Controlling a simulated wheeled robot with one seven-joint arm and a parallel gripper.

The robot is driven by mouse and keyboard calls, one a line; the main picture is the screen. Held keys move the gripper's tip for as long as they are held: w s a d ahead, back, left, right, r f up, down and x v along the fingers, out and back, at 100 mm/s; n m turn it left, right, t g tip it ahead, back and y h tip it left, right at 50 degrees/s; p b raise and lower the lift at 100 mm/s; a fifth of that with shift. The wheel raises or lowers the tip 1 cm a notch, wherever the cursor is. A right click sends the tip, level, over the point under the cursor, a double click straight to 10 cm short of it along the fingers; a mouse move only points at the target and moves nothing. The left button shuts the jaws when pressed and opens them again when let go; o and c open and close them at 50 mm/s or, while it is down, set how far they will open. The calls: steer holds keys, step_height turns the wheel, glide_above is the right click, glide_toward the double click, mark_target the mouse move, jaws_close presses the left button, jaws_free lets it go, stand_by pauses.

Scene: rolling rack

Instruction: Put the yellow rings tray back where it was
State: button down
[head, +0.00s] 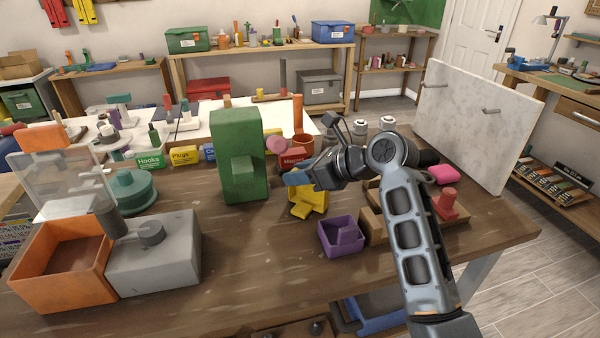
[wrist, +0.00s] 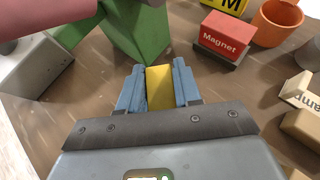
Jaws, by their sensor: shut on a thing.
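My gripper (head: 297,178) is over the middle of the wooden bench, with its blue fingers closed on a yellow piece. In the wrist view my gripper (wrist: 158,84) has the yellow piece (wrist: 159,88) between its two fingers. In the head view the yellow object (head: 308,202), which I take to be the yellow rings tray, shows below the fingers. It looks angular and partly tilted; no label is readable on it. I cannot tell whether it touches the bench. My wrist and arm hide the bench behind it.
A tall green block (head: 238,160) stands left of my gripper. A purple tray (head: 341,236) is in front on the right.

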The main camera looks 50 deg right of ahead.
steer(key=c, duration=1)
jaws_free()
steer(key=shift+f, duration=0.1)
steer(key=shift+o, duration=1.1)
